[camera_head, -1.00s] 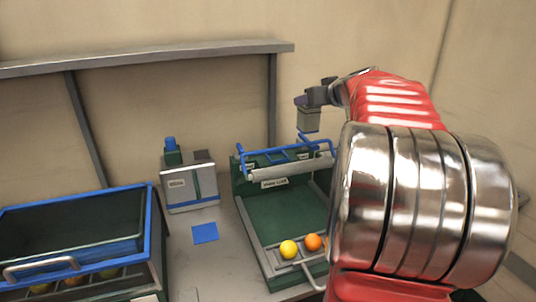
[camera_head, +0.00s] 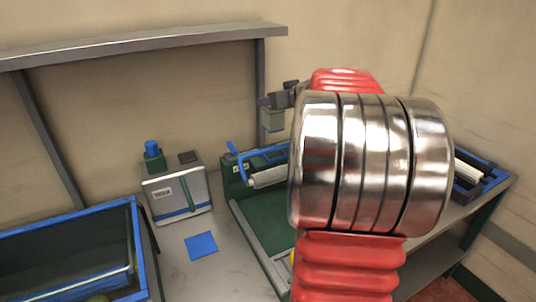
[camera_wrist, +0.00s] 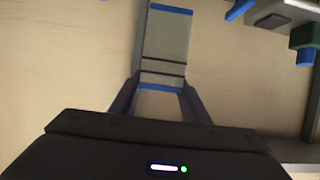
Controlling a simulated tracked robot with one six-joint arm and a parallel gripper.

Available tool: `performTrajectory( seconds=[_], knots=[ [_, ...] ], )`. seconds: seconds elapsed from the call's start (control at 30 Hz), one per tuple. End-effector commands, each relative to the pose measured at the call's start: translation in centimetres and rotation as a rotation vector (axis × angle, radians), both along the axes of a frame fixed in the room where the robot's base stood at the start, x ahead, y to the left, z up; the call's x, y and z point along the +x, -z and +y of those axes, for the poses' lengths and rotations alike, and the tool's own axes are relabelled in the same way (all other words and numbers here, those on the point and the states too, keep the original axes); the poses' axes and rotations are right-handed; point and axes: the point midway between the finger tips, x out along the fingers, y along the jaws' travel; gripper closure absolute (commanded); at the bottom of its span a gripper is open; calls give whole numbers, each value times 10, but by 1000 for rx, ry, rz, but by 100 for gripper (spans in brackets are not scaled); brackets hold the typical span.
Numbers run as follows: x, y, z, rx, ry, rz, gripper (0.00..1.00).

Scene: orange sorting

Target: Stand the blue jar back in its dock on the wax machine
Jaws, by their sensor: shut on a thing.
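My gripper (camera_wrist: 160,105) is shut on a pale grey jar (camera_wrist: 167,45) with blue bands at its ends. In the head view the jar (camera_head: 272,119) hangs in the air below the gripper, against the wall, above and to the right of the wax machine. The wax machine (camera_head: 165,206) is a white box with a label and a blue stripe. On its top are a green part with a blue cap (camera_head: 151,147) and a dark square patch (camera_head: 188,157). I cannot tell which part is the dock. The machine's corner also shows in the wrist view (camera_wrist: 285,12).
A blue square mat (camera_head: 202,246) lies on the table before the machine. A green unit with a roller (camera_head: 268,178) stands to the right, partly hidden by my arm. A blue-rimmed bin (camera_head: 70,225) is at the left. A grey shelf (camera_head: 140,45) runs along the wall.

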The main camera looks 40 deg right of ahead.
Motion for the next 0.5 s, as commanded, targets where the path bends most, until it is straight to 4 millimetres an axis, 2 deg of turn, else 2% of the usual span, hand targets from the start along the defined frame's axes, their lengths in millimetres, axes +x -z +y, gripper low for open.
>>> performTrajectory(
  seconds=[0.27,0.37,0.5],
  knots=[
    [1,0,0,-1,-1,-1,90],
    [1,7,1,1,-2,0,90],
    [1,25,1,3,-1,1,90]
  ],
)
